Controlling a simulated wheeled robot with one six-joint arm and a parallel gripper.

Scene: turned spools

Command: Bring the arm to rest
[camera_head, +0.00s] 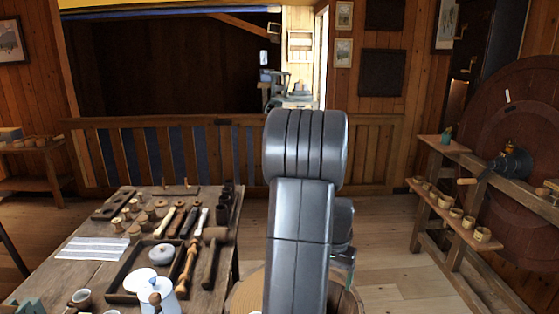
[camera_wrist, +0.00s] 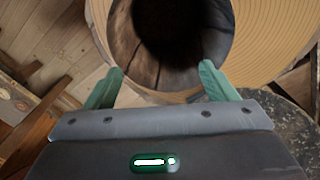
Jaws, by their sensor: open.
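My gripper (camera_wrist: 157,88) shows in the wrist view with its two green fingers wide apart and nothing between them touching. Beyond the fingers is a round wooden piece (camera_wrist: 265,40) with ringed grain and a dark round opening (camera_wrist: 180,35). In the head view my grey arm stands upright in the middle and hides most of what is behind it. A round wooden top (camera_head: 245,292) shows at the arm's foot, partly hidden. The fingertips are mostly hidden by the arm in the head view.
A wooden table (camera_head: 75,268) at the left holds turned spools, tools, a tray (camera_head: 118,296) and a white pot (camera_head: 158,294). A bench (camera_head: 450,212) with small cups stands at the right by a large dark wheel (camera_head: 515,110). A railing (camera_head: 170,150) crosses behind. Floor at right of the arm is clear.

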